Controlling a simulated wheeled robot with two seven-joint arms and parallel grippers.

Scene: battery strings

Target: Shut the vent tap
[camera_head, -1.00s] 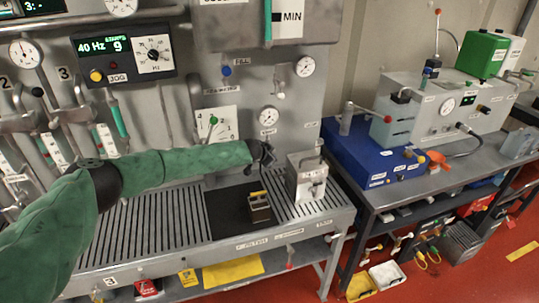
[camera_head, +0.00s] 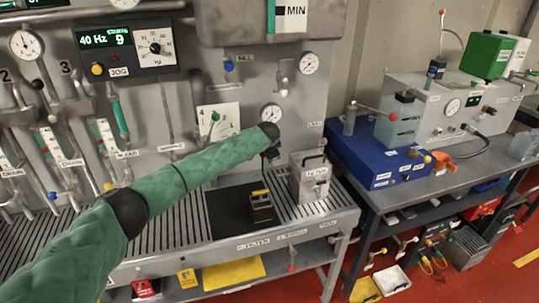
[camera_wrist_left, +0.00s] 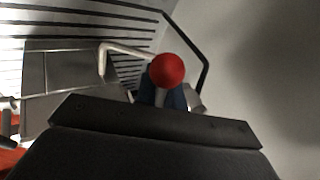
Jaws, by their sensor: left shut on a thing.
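My left arm comes in from the left, with its left gripper (camera_head: 271,158) at the panel below a round gauge (camera_head: 271,114). In the left wrist view a red ball knob (camera_wrist_left: 168,70) stands right in front of the gripper body. I take it to be the vent tap's knob. The left gripper is shut on the tap's handle, though its fingertips are mostly hidden. In the head view my wrist covers the tap and the panel around it. My right gripper is in neither view.
A grey metal box (camera_head: 309,183) with a top handle stands just right of the gripper on the slatted bench (camera_head: 190,226). A small black and yellow block (camera_head: 261,207) sits on a dark mat. A blue unit (camera_head: 372,158) stands on the right bench.

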